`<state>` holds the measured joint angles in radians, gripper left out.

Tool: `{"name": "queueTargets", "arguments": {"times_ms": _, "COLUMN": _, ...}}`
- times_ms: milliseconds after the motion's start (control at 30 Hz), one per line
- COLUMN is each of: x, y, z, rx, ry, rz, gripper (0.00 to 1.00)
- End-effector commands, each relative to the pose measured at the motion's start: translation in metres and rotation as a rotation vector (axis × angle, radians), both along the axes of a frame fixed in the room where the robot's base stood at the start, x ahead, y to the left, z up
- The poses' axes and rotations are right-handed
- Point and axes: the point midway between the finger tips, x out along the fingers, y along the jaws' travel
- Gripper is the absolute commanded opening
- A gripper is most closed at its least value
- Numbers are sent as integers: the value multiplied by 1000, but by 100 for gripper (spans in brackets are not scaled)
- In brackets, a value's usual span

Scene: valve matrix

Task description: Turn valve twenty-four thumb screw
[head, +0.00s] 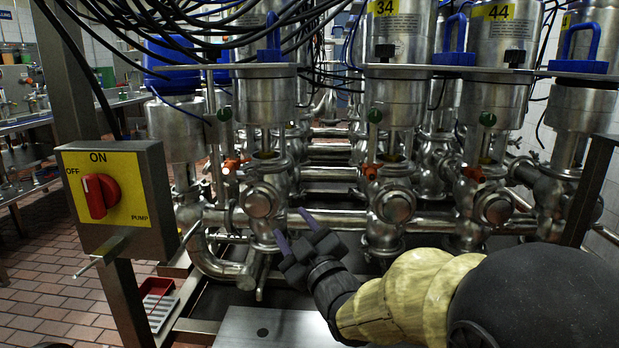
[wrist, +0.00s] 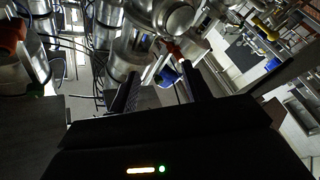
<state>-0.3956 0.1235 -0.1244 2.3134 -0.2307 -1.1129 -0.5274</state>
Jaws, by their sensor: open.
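Steel valves stand in a row in the head view. One (head: 385,100) carries a yellow 34 label and one to its right (head: 495,100) carries 44. The valve to the left of 34 (head: 265,100) shows no number, so I cannot confirm it as twenty-four. An orange-red thumb screw (head: 232,165) sits at its left side. My gripper (head: 295,231) is open and empty, below and right of that screw, in front of the lower pipes. In the wrist view an orange-red screw (wrist: 173,50) shows ahead, near the line between the fingers (wrist: 160,84); which valve it belongs to is unclear.
Other orange-red screws show on valve 34 (head: 371,171) and valve 44 (head: 473,174). A pump switch box (head: 120,200) on a post stands at the left. Horizontal pipes (head: 335,220) cross behind my gripper. Black cables (head: 190,30) hang above.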

Motion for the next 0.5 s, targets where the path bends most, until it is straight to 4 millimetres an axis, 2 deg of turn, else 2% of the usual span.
{"name": "queueTargets", "arguments": {"times_ms": 33, "x": 3, "y": -13, "z": -3, "rx": -1, "ry": 89, "rz": -34, "gripper": 48}}
{"name": "queueTargets", "arguments": {"times_ms": 133, "x": 6, "y": -39, "z": -27, "rx": 7, "ry": 284, "rz": -107, "gripper": 48}}
{"name": "queueTargets", "arguments": {"times_ms": 267, "x": -2, "y": -76, "z": -60, "rx": 33, "ry": 533, "rz": -213, "gripper": 48}}
{"name": "queueTargets", "arguments": {"times_ms": 367, "x": -18, "y": -101, "z": -83, "rx": 63, "ry": 723, "rz": -298, "gripper": 48}}
{"name": "queueTargets", "arguments": {"times_ms": 500, "x": -52, "y": -132, "z": -111, "rx": 113, "ry": 985, "rz": -420, "gripper": 48}}
